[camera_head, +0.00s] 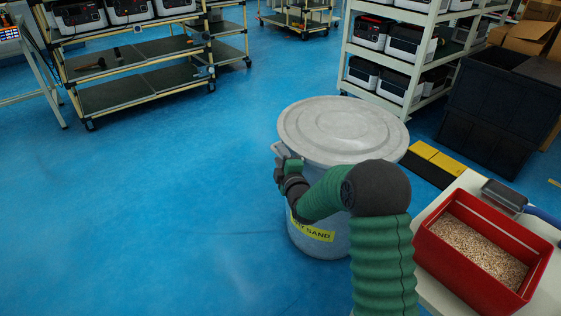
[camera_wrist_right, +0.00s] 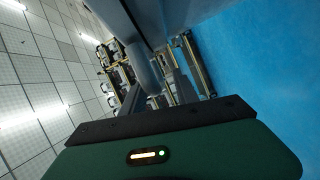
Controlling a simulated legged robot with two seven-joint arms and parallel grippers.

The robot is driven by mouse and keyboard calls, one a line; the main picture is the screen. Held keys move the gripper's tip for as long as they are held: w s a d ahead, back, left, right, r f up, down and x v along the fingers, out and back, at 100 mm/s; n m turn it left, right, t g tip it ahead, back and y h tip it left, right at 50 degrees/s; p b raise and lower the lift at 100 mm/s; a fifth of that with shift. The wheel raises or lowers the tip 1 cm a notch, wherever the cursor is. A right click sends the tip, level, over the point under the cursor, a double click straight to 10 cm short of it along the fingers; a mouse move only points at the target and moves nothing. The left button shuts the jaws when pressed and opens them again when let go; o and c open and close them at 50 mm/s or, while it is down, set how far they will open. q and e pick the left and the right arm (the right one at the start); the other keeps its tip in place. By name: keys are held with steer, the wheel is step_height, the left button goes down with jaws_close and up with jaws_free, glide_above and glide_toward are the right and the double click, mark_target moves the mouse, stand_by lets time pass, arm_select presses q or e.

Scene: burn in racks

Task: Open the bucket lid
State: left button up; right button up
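A grey round bucket (camera_head: 310,243) with a yellow label reading "SAND" stands on the blue floor in the head view. Its grey lid (camera_head: 343,125) lies flat on top and covers the opening. My right gripper (camera_head: 287,163) is at the left side of the bucket, just below the lid's rim, close to a pale handle-like part (camera_head: 276,148). I cannot tell whether it touches that part or whether its fingers are open. My left gripper is out of view.
A red bin (camera_head: 430,245) of grainy material stands on a white table (camera_head: 548,290) at the right. Behind the bucket are a white rack (camera_head: 345,48) with devices and black crates (camera_head: 490,125). A cart (camera_head: 130,90) stands back left. The floor at left is clear.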

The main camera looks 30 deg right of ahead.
steer(key=shift+w+d, duration=0.2)
steer(key=shift+d, duration=0.05)
steer(key=shift+a, duration=0.1)
jaws_close()
steer(key=shift+f, duration=0.2)
stand_by(1.0)
